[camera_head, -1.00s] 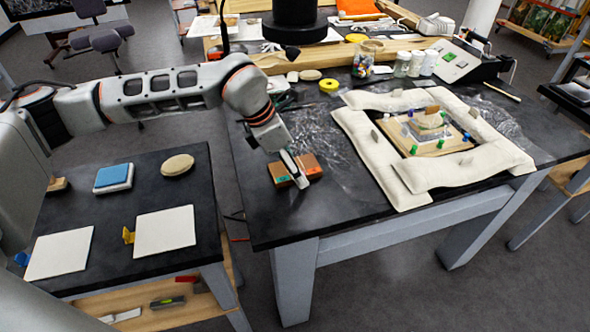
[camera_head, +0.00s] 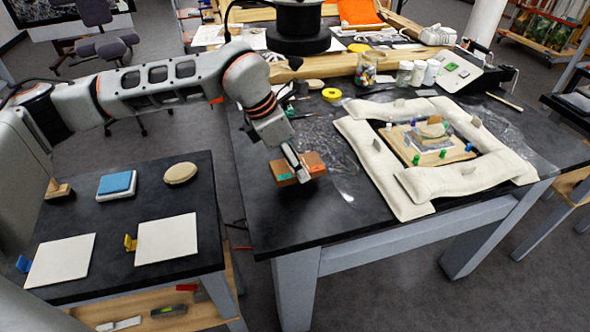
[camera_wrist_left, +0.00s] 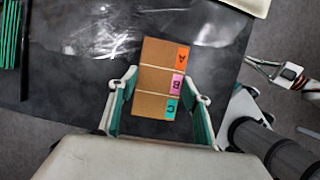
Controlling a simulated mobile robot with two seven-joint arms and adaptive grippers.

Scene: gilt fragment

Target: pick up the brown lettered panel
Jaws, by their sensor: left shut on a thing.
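The brown lettered panel (camera_head: 313,161) is a brown block with coloured labels, held over the front left part of the dark table. In the left wrist view the panel (camera_wrist_left: 152,82) shows orange A, pink B and teal C labels, with pale lines across it. My left gripper (camera_head: 299,175) is shut on it. In the left wrist view its green-padded fingers (camera_wrist_left: 160,108) stand on either side of the panel. It looks slightly raised off the table; the gap beneath is hard to see. A pale arm tip at the right of the left wrist view, probably my right gripper (camera_wrist_left: 262,69), is unclear.
Pale cushions (camera_head: 378,182) frame a wooden board (camera_head: 459,154) with a fragment to the right. A yellow tape roll (camera_head: 331,94) and jars (camera_head: 405,72) stand behind. The left table (camera_head: 127,210) holds white sheets and a blue pad. The tabletop around the panel is mostly clear.

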